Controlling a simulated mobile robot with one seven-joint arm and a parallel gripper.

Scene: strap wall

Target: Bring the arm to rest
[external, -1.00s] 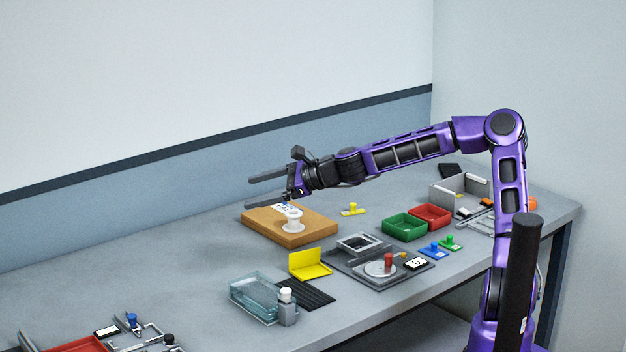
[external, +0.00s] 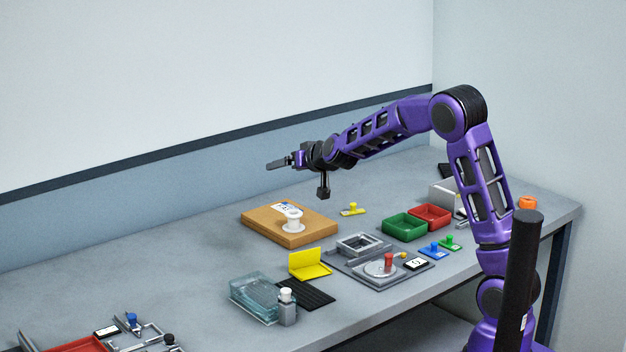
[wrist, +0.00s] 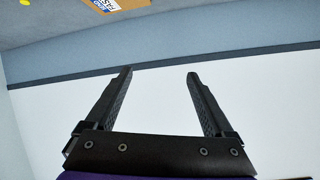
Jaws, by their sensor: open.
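My gripper (external: 279,163) hangs in the air above the back of the bench, over the wooden board (external: 262,226). In the wrist view its two dark fingers (wrist: 160,75) stand apart with nothing between them. The arm is purple and bent at a high elbow, with its base at the right of the bench. On the board sit a white round piece (external: 293,222) and a printed label. In the wrist view the board's corner (wrist: 122,4) shows at the top edge, with the wall beyond the fingers.
The grey bench (external: 180,250) holds a green bin (external: 404,228), a red bin (external: 431,216), a yellow folded piece (external: 310,264), a glass tray (external: 254,297) and a grey fixture plate (external: 350,264). The wall rises behind the bench. The air around my gripper is clear.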

